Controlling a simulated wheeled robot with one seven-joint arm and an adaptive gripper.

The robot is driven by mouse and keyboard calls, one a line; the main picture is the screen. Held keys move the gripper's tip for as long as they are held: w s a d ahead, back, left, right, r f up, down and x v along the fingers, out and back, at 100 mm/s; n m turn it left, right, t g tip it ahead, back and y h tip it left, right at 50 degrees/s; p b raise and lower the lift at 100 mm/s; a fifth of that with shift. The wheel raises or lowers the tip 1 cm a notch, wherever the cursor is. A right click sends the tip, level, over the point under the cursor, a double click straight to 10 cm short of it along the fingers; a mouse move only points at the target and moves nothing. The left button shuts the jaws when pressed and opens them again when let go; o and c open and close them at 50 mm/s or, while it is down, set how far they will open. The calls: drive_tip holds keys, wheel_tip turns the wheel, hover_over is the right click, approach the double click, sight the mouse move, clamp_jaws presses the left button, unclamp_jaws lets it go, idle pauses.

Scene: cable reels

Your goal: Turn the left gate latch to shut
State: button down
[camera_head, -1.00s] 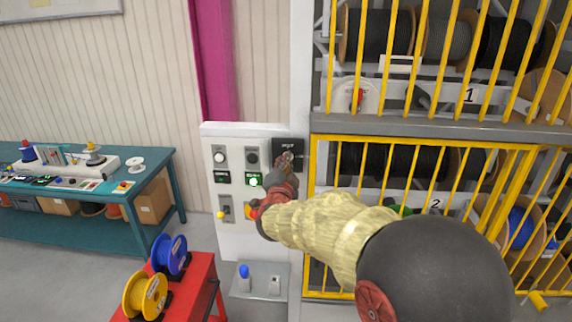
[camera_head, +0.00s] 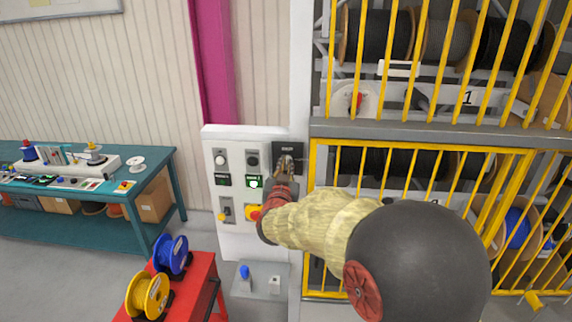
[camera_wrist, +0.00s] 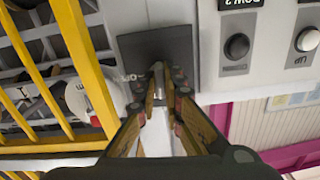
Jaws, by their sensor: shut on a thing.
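The left gate latch is a dark square plate (camera_head: 288,150) at the upper right edge of the white control panel, beside the yellow gate. It also shows in the wrist view as a dark plate (camera_wrist: 146,50). My gripper (camera_head: 287,165) reaches up to it from below right. In the wrist view my gripper (camera_wrist: 160,82) is shut on the small metal latch handle (camera_wrist: 158,70) in front of the plate. The fingers hide most of the handle, and its exact angle is hard to tell.
The white panel (camera_head: 233,132) carries buttons, a lit green indicator (camera_head: 254,182) and a red-and-yellow knob (camera_head: 254,213) close under my arm. The yellow barred gate (camera_head: 420,143) stands right. A red cart (camera_head: 205,275) with blue and yellow spools stands at lower left.

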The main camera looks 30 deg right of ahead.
drive_tip(key=shift+n, duration=0.5)
drive_tip(key=c, duration=1.9)
unclamp_jaws()
drive_tip(key=v, duration=1.2)
